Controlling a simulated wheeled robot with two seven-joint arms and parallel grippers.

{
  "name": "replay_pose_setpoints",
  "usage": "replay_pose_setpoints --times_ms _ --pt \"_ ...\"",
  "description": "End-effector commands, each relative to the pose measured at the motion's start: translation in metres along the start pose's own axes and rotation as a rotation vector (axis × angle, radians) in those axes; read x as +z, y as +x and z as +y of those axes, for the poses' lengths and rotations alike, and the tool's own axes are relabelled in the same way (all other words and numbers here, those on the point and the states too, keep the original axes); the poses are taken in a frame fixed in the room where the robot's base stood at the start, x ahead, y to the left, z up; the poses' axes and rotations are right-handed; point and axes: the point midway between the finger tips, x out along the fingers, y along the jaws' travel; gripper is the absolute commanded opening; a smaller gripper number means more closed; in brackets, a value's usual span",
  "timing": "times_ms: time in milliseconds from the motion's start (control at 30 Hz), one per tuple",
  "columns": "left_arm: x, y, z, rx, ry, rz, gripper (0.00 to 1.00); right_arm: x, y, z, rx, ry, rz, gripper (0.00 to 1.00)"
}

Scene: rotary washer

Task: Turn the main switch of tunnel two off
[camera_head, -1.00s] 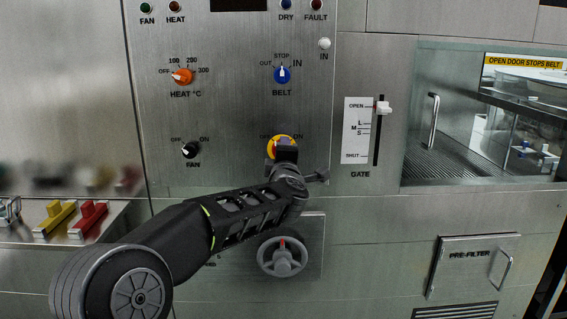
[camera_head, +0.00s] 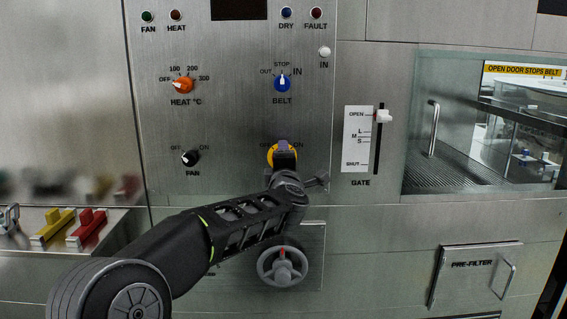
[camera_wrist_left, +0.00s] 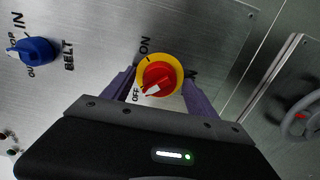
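The main switch is a red knob on a yellow disc; it shows in the left wrist view (camera_wrist_left: 160,78) and, mostly covered by my gripper, in the head view (camera_head: 272,155). In the wrist view its white pointer mark lies toward the OFF label (camera_wrist_left: 135,95); the ON label (camera_wrist_left: 145,46) is on another side. My left gripper (camera_wrist_left: 160,92) is open, with its purple fingers on either side of the disc and gaps visible beside the knob. It also shows in front of the switch in the head view (camera_head: 285,156). My right gripper is out of view.
The blue belt knob (camera_head: 282,82) is above the switch, the black fan knob (camera_head: 191,158) to its left, and a grey handwheel (camera_head: 282,266) below. The gate slider (camera_head: 384,117) is to the right. Yellow (camera_head: 53,229) and red (camera_head: 87,228) handled blocks lie at lower left.

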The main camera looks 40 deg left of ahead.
Motion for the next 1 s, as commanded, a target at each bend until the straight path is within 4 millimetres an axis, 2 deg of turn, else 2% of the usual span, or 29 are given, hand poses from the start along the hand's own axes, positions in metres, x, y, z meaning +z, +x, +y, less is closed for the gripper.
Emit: replay_pose_setpoints --times_ms 367,800,1000 --pt "0.001 -0.006 0.0 0.0 0.001 -0.002 0.68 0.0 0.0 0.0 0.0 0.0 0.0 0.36" --pt "0.0 -0.07 0.0 0.0 0.0 -0.001 0.68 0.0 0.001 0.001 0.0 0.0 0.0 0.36" --pt "0.0 -0.079 0.0 0.0 0.001 -0.001 0.68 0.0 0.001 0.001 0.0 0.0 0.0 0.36"
